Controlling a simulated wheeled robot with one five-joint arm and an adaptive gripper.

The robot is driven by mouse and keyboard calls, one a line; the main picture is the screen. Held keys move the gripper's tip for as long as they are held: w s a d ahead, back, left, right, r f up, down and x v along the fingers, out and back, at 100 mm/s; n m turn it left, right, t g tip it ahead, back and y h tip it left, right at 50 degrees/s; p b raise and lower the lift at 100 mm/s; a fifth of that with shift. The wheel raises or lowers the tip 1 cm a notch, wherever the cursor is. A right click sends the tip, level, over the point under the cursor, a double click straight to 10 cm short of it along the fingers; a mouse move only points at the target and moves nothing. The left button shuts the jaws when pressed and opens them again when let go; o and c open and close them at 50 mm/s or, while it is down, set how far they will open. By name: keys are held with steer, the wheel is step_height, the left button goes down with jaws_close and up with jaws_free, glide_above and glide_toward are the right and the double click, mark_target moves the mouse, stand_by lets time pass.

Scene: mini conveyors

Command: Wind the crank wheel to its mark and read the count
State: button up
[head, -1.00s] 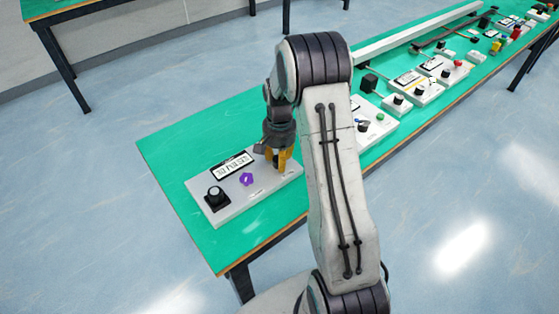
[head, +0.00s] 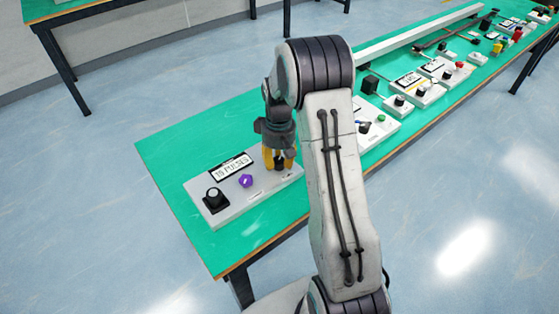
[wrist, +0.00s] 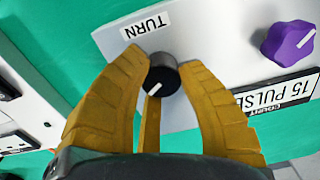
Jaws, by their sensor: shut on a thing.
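A pale panel (head: 268,200) lies on the green bench. Its count display (head: 231,166) reads 15 PULSES, and the display shows upside down in the wrist view (wrist: 282,97). A small black round knob (wrist: 161,80) with a white pointer line sits beside the label TURN (wrist: 137,30); it seems to be the crank wheel. My gripper (head: 279,165) points down at the panel's right end. Its yellow fingers are shut on this knob, around its sides. In the head view the fingers mostly hide the knob. I cannot make out a target mark.
A purple knob (head: 245,181) and a larger black knob (head: 215,199) stand on the same panel, left of my gripper. More panels with knobs and buttons, such as a green button (head: 381,118), line the bench to the right. The bench's near-left surface (head: 165,160) is clear.

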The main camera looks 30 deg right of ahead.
mark_target(276, 161)
steer(key=n, duration=0.5)
steer(key=shift+w+a+n, duration=0.15)
steer(key=shift+w+n, duration=0.1)
steer(key=shift+n, duration=0.15)
steer(key=n+b, duration=0.1)
steer(key=n, duration=0.4)
steer(key=shift+s+a+n, duration=0.1)
steer(key=shift+s+n, duration=0.05)
steer(key=shift+n, duration=0.15)
steer(key=shift+s, duration=0.1)
steer(key=o, duration=1.2)
steer(key=shift+a, duration=0.2)
steer(key=shift+c, duration=0.2)
steer(key=shift+d, duration=0.1)
steer(key=shift+r, duration=0.55)
step_height(276, 161, up, 11)
